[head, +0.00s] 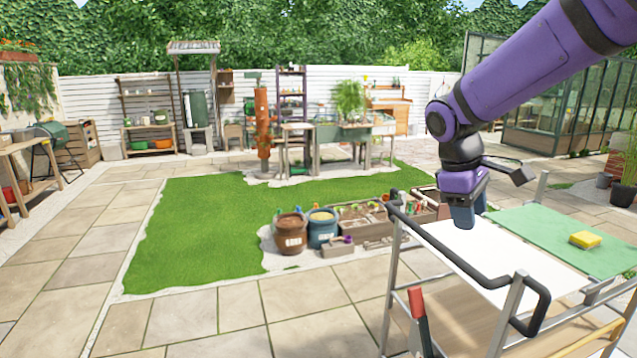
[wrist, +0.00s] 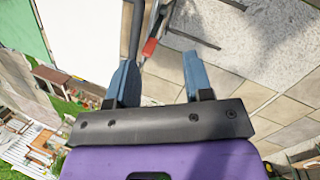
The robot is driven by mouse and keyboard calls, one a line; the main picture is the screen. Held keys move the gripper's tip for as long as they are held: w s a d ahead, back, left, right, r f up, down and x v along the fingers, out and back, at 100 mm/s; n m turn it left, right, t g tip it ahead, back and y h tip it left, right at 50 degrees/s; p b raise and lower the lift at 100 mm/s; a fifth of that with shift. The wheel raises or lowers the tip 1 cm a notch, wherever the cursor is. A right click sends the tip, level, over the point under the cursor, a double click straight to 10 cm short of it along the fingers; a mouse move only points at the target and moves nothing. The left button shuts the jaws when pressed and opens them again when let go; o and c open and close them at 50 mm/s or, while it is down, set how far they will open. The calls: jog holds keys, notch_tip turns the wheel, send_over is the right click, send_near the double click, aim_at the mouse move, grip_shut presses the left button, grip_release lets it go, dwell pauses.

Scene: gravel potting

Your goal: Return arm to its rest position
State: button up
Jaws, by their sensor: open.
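My gripper (head: 462,213) is at the end of my purple arm, over the left part of a cart with a white top (head: 500,252), at the right of the head view. In the wrist view my gripper (wrist: 158,82) shows two blue fingers set apart with nothing between them. Beyond the fingers, paving and a red-handled tool (wrist: 149,47) show. The same red-handled tool (head: 417,308) hangs at the cart's near side in the head view.
The cart has a dark handle rail (head: 458,275), a green mat (head: 560,238) and a yellow sponge (head: 585,239). A brown pot (head: 290,232), a blue pot (head: 322,228) and planter boxes (head: 365,218) stand beyond it. Lawn (head: 200,225) and paving lie open at left.

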jog(key=s+d+r+m+t+y, duration=0.1)
jog(key=s+m, duration=0.3)
jog(key=s, duration=0.7)
jog(key=s+d+r+m+t+y, duration=0.2)
jog(key=s+r+m+t, duration=0.2)
jog(key=s, duration=0.8)
jog(key=shift+r+m+t+y, duration=0.2)
jog(key=shift+m+t+y, duration=0.1)
jog(key=shift+w, duration=0.1)
